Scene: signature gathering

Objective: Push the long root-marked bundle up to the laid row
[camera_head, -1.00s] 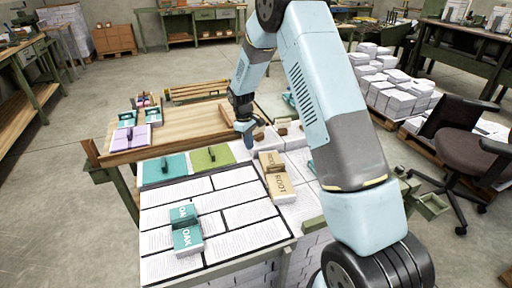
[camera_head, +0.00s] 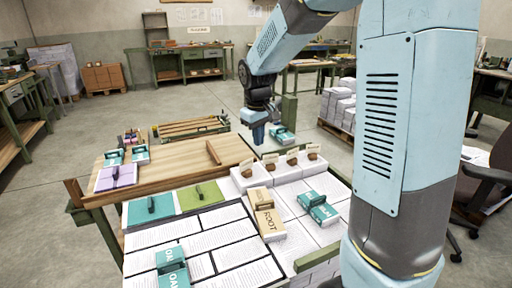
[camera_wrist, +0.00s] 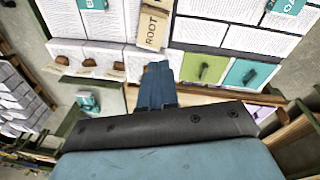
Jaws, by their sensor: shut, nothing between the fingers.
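The long tan bundle marked ROOT (camera_head: 268,222) lies on white page stacks at the right edge of the black-lined board. It also shows at the top of the wrist view (camera_wrist: 153,28). The laid row of white printed stacks (camera_head: 225,224) sits on that board, to the bundle's left, close beside it. My gripper (camera_head: 258,143) is shut and empty, raised beyond the bundle's far end. In the wrist view its blue fingers (camera_wrist: 158,68) point toward the bundle's near end there. A gap seems to show, but I cannot tell the exact distance.
Teal (camera_head: 152,207) and green (camera_head: 201,194) pads with dark handles lie behind the board. A wooden tabletop (camera_head: 180,165) extends behind.

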